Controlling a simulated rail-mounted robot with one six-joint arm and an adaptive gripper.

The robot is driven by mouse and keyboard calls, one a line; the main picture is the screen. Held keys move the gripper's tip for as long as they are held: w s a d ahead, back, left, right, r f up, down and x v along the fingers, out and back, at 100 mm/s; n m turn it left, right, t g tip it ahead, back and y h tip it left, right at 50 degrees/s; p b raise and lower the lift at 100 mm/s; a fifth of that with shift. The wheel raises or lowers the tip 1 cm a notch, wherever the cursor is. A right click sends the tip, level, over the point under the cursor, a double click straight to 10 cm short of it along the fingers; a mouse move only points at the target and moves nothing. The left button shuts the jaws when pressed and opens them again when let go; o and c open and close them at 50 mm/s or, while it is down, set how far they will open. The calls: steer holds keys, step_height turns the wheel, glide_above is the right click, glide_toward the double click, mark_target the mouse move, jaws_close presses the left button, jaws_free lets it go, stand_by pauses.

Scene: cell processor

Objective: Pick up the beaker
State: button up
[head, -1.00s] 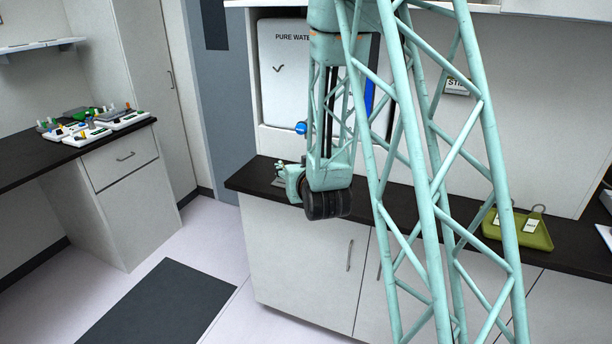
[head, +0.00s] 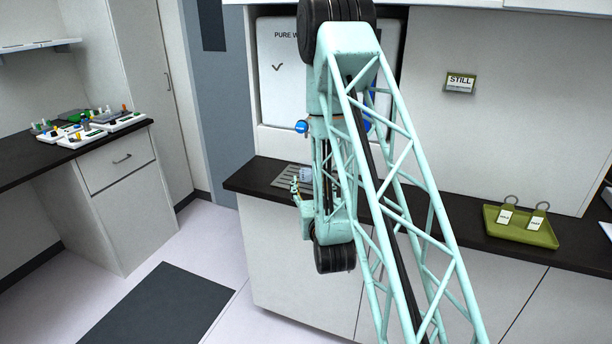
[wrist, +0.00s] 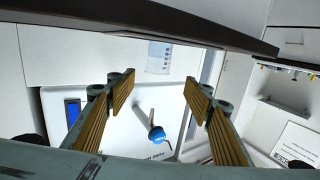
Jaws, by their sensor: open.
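The beaker (wrist: 159,57) is clear with printed graduation marks. It shows in the wrist view, which is upside down, above the gap between my fingers and against the dark counter edge. My gripper (wrist: 160,88) is open, with ribbed tan finger pads apart and nothing between them. In the head view, my gripper (head: 296,187) is small at the counter's front edge, partly hidden by my arm. A pale piece of the beaker (head: 305,174) shows just behind it, by the metal grate (head: 285,175).
The white PURE WATER unit (head: 283,75) with a blue knob (head: 301,127) stands behind the grate. A green tray (head: 520,228) with two tags sits right on the dark counter (head: 455,225). The left bench (head: 30,165) holds several small racks. The floor between is open.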

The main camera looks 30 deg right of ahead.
steer(key=shift+s+d+f, duration=0.2)
steer(key=shift+d+f, duration=0.05)
steer(key=shift+f, duration=0.3)
steer(key=shift+w, duration=0.1)
glide_toward(305, 163)
steer(key=shift+b+x, duration=0.45)
steer(key=shift+x, duration=0.85)
steer(key=shift+f, duration=0.1)
steer(key=shift+b+x, duration=0.55)
steer(key=shift+x, duration=2.05)
steer(key=c, duration=1.1)
